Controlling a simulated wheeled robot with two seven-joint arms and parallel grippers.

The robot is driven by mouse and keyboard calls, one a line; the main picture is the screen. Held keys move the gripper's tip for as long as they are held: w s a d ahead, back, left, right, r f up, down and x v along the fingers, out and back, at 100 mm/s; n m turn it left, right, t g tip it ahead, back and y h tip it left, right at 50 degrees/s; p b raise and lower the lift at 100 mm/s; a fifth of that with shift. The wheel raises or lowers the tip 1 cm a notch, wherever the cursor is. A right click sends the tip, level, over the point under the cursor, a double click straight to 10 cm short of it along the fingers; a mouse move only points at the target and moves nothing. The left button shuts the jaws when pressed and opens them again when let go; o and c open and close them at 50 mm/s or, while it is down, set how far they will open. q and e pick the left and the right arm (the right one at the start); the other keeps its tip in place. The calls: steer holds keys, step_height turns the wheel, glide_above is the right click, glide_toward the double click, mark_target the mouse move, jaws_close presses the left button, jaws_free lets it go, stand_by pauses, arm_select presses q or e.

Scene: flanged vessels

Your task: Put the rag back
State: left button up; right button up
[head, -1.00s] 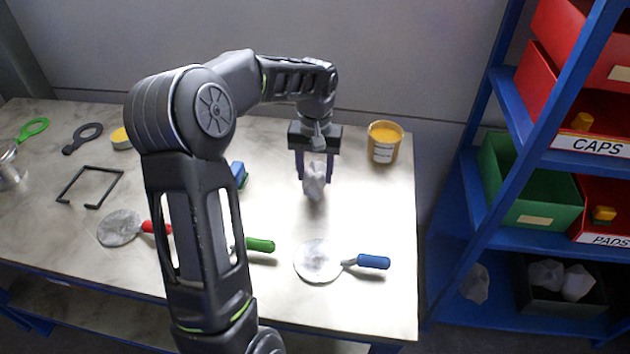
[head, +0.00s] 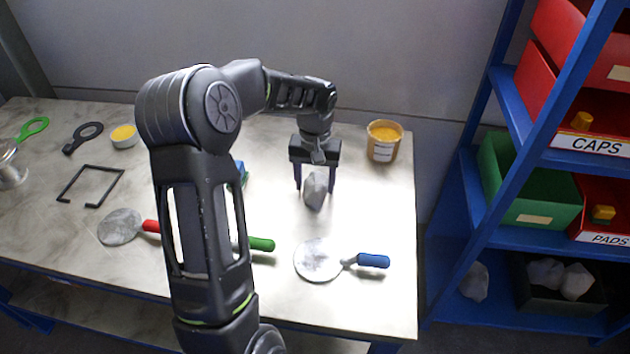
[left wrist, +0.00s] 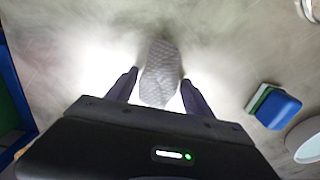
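A crumpled grey-white rag (head: 315,190) is at the right part of the table, and it also shows in the left wrist view (left wrist: 160,75). My left gripper (head: 315,188) points down over it, with one finger on each side. In the left wrist view the fingers (left wrist: 158,92) are apart, with a gap between each finger and the rag. Whether the rag's underside rests fully on the table cannot be seen. A black bin (head: 562,304) low on the shelf holds similar pale rags (head: 575,281); another (head: 474,281) lies left of it. My right gripper is not in view.
A yellow-filled tub (head: 384,142) stands right of the gripper. A blue-handled round tool (head: 318,260) and a green handle (head: 260,244) lie in front. A blue sponge (left wrist: 277,108) is nearby. The blue shelf rack (head: 470,210) stands beyond the table's right edge.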

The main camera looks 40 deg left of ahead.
mark_target(316, 185)
arm_select(q)
steer(key=shift+o, duration=0.9)
steer(key=shift+r, duration=0.15)
step_height(316, 185, up, 12)
steer(key=shift+b, duration=0.4)
steer(key=shift+d, duration=0.1)
